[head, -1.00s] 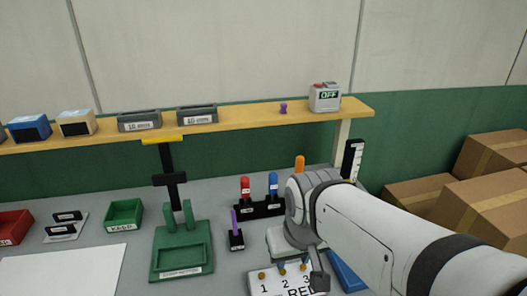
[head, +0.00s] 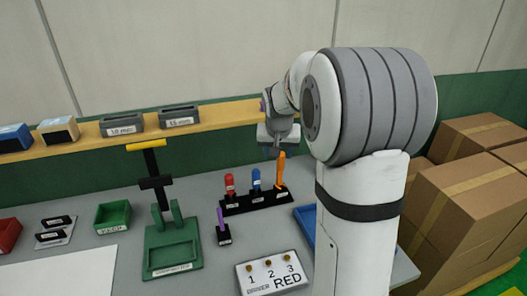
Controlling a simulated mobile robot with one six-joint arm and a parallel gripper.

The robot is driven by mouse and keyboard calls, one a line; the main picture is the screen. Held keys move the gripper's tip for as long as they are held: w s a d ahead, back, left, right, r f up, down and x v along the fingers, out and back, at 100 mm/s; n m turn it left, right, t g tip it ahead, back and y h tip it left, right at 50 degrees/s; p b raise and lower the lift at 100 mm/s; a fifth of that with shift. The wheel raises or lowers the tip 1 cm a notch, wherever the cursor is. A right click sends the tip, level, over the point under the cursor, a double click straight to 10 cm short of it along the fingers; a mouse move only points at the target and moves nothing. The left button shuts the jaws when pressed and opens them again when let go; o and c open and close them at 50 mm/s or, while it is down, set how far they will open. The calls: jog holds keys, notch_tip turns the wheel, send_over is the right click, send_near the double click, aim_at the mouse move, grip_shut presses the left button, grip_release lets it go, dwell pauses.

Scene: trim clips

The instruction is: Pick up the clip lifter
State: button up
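A black rack (head: 256,203) on the grey bench holds a red-handled tool (head: 230,184), a blue-handled tool (head: 255,180) and, at its right end, a taller orange-handled tool (head: 281,170), all upright. A thin purple tool (head: 221,220) stands in a separate small black holder (head: 223,236) left of the rack. The labels are too small to read, so I cannot tell for sure which is the clip lifter. My gripper (head: 272,152) appears above the rack, close to the top of the orange handle. Its fingers are small and partly hidden, and contact is unclear.
A white board (head: 273,276) marked 1 2 3 and RED lies in front of the rack. A blue tray (head: 305,224) is partly behind my arm. A green press (head: 173,250) stands left. A wooden shelf (head: 222,116) runs behind, and cardboard boxes (head: 470,225) are stacked right.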

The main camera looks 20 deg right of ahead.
aim_at(281, 158)
jog(key=shift+m, duration=0.3)
jog(key=w+d+f+p, duration=0.1)
jog(key=w+f, duration=0.1)
jog(key=w+d+f+p, duration=0.1)
jog(key=w+f, duration=0.1)
jog(key=f, duration=0.1)
jog(key=w+d+f+p, duration=0.1)
jog(key=w+d+f, duration=0.1)
jog(key=f, duration=0.1)
jog(key=shift+w, duration=0.4)
jog(key=shift+a, duration=0.1)
grip_shut()
